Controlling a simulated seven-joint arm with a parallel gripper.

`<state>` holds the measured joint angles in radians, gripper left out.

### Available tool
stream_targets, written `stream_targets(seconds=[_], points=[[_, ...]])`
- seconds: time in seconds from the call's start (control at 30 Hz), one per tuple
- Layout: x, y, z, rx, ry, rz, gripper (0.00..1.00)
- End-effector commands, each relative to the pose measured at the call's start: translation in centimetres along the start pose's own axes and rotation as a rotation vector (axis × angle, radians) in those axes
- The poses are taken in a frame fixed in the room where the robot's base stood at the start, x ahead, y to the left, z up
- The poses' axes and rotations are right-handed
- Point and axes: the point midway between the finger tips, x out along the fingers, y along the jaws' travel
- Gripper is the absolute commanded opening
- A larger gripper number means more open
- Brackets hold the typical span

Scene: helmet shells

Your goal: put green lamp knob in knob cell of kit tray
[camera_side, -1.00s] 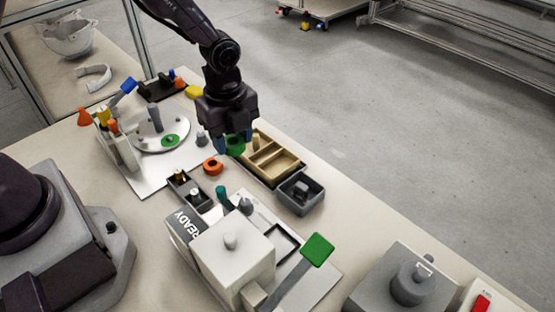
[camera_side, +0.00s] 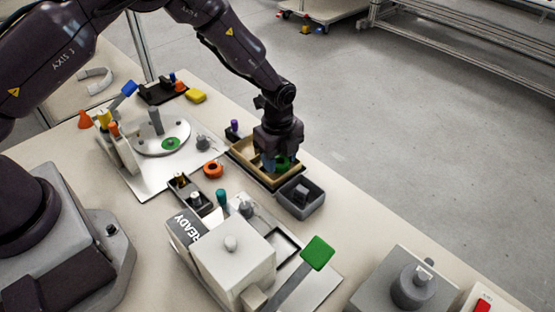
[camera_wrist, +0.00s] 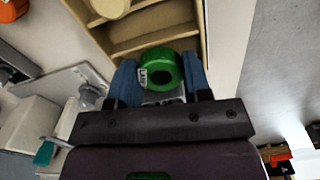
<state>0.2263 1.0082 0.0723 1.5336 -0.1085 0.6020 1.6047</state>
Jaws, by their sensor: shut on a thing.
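The green lamp knob (camera_wrist: 161,69) is a green ring-like piece with a small white label. My gripper (camera_wrist: 160,84) is shut on it, with a blue finger on each side. In the side view the knob (camera_side: 282,161) is at my gripper (camera_side: 276,163), over the right end of the kit tray (camera_side: 240,152). The kit tray is a tan box with dividers; its near compartments also show in the wrist view (camera_wrist: 150,40). My arm and gripper hide much of the tray in the side view. I cannot tell whether the knob touches the tray floor.
A dark grey bin (camera_side: 301,196) stands close to the tray's right end. An orange ring (camera_side: 213,169) lies left of the tray. A white READY box (camera_side: 235,258) with a green paddle (camera_side: 318,252) stands in front. A round plate fixture (camera_side: 160,137) is at the left.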

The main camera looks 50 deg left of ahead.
Motion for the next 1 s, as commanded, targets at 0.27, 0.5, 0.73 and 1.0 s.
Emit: stream_targets(seconds=[0.27,0.5,0.73,1.0], points=[[1.5,0.5,0.0,0.003,0.001,0.005,0.23],[1.8,0.6,-0.1,0.003,0.001,0.007,0.69],[0.8,0.6,-0.1,0.004,0.002,0.006,0.69],[-5.0,0.4,0.0,0.001,0.002,0.001,0.69]])
